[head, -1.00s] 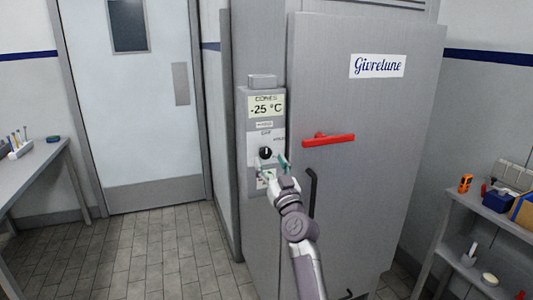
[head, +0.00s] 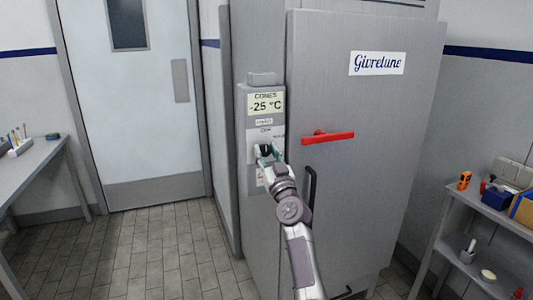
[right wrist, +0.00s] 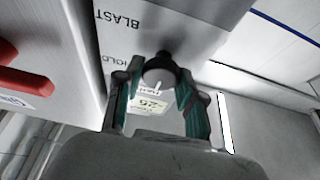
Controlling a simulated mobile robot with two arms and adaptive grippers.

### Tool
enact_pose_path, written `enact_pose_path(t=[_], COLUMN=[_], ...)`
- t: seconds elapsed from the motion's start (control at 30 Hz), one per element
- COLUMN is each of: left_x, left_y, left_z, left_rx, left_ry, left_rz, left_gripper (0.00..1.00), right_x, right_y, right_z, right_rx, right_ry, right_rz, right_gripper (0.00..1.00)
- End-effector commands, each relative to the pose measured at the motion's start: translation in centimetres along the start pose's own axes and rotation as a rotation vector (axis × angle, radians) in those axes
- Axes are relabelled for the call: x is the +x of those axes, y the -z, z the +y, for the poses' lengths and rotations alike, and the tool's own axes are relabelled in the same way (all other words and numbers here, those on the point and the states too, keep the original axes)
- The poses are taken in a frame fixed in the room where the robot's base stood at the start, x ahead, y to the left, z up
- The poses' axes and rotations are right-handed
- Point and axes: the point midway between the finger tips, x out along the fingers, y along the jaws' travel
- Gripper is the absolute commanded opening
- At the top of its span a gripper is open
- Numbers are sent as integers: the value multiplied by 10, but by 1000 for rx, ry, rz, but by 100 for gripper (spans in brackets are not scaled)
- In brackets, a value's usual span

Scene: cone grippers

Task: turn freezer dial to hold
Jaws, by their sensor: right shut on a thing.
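The black freezer dial (head: 265,148) is on the grey control panel (head: 251,173) at the left of the freezer, below the "-25 °C" display (head: 265,104). My right gripper (head: 267,153) is shut on the dial, a finger on either side. In the right wrist view the dial (right wrist: 160,70) sits between the teal-padded fingertips (right wrist: 157,82). The labels "HOLD" (right wrist: 124,61) and "BLAST" (right wrist: 122,20) show upside down beside it. Which label the dial points to cannot be told. My left gripper is out of view.
The freezer door (head: 365,190) has a red handle (head: 328,137), also near in the right wrist view (right wrist: 25,82), and a black bar handle (head: 311,192). A shelf (head: 490,217) with tools stands right, a table (head: 40,163) left. The floor between is clear.

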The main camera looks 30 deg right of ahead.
Motion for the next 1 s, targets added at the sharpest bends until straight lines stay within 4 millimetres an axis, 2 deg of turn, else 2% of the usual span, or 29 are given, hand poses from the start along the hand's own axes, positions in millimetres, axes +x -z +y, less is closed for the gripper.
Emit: enact_pose_path(t=[0.27, 0.47, 1.0], left_x=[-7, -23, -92], left_y=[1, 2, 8], left_z=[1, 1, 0], left_rx=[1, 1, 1], left_ry=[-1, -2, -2], left_rz=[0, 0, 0], left_gripper=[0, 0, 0], right_x=[0, 1, 2], right_y=[1, 3, 5], right_z=[0, -1, -2], right_rx=[44, 151, 611], right_ry=[-18, -62, -253], right_rz=[-1, -2, -4], right_gripper=[4, 4, 4])
